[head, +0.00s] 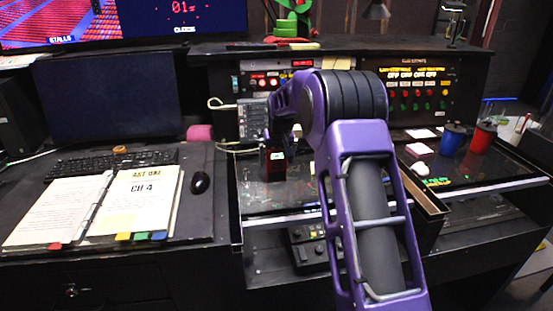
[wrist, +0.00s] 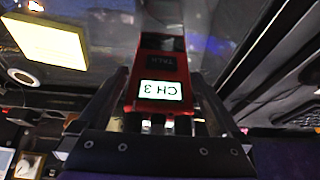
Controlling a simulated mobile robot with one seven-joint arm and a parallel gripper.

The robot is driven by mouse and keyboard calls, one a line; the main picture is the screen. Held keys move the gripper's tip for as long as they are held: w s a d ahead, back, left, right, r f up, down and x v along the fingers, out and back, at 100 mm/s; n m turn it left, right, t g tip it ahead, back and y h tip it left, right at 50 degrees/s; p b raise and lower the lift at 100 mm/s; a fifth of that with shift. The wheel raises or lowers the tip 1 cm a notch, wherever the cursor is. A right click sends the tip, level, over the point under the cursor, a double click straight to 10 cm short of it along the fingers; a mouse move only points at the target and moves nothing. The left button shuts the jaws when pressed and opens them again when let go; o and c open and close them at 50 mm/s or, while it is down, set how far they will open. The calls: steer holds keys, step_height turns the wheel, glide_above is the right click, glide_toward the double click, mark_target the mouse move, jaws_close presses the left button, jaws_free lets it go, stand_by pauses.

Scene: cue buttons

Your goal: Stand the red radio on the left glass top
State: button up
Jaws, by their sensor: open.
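The red radio (head: 275,168) has a dark front and a small white display, and it looks upright at the left glass top (head: 256,200). In the wrist view the radio (wrist: 160,72) shows a "CH 3" label and lies between the two fingers of my gripper (wrist: 158,78). The fingers are open, one on each side of it. Whether either finger touches the radio is hard to tell. The radio's base is not clearly visible, so I cannot confirm its contact with the glass. My purple arm hides much of the glass top's right part in the head view.
Left of the glass are an open binder (head: 132,205), a mouse (head: 200,183) and a keyboard (head: 115,162). A blue cup (head: 453,140) and a red cup (head: 482,138) stand at the right glass top (head: 460,182). A button panel (head: 418,92) rises behind.

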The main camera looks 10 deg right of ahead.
steer(key=v, duration=1.2)
steer(key=shift+p, duration=0.3)
steer(key=shift+r, duration=0.2)
